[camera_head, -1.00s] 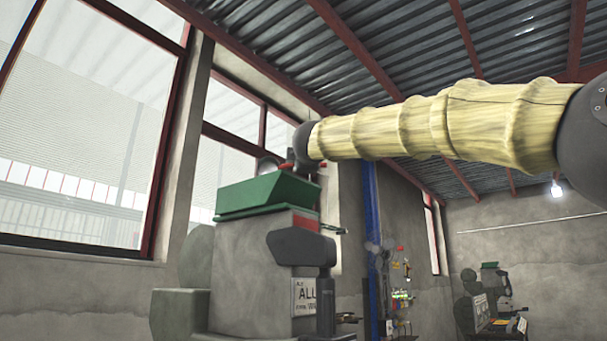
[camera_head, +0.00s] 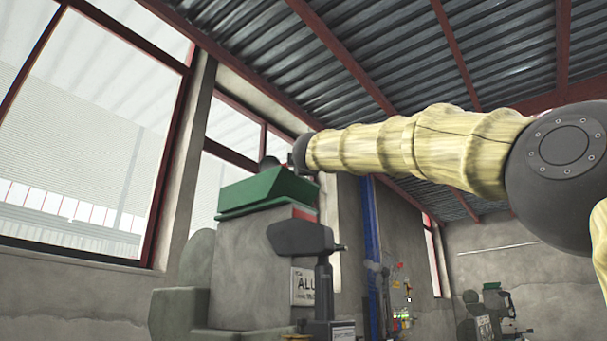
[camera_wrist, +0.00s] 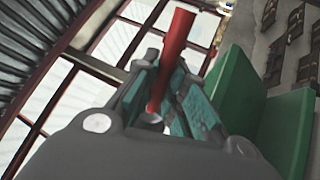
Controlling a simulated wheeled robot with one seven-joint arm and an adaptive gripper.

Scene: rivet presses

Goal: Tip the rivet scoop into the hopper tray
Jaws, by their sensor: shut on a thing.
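The green hopper tray (camera_head: 262,192) sits on top of the grey rivet press in the head view. Its inside is hidden from this low angle. In the wrist view, green tray surfaces (camera_wrist: 240,90) stand right beside my gripper (camera_wrist: 172,88), on its right. The teal-padded fingers are shut on the red handle (camera_wrist: 178,40) of the rivet scoop. The scoop's bowl and any rivets in it cannot be made out. In the head view, my gripper is mostly hidden behind my wrist and the tray's upper edge.
The grey press body (camera_head: 240,262) stands below the tray, with a dark head (camera_head: 300,237) jutting right. A blue column (camera_head: 369,230) rises behind it. Windows are at left. Another press (camera_head: 487,312) stands far right.

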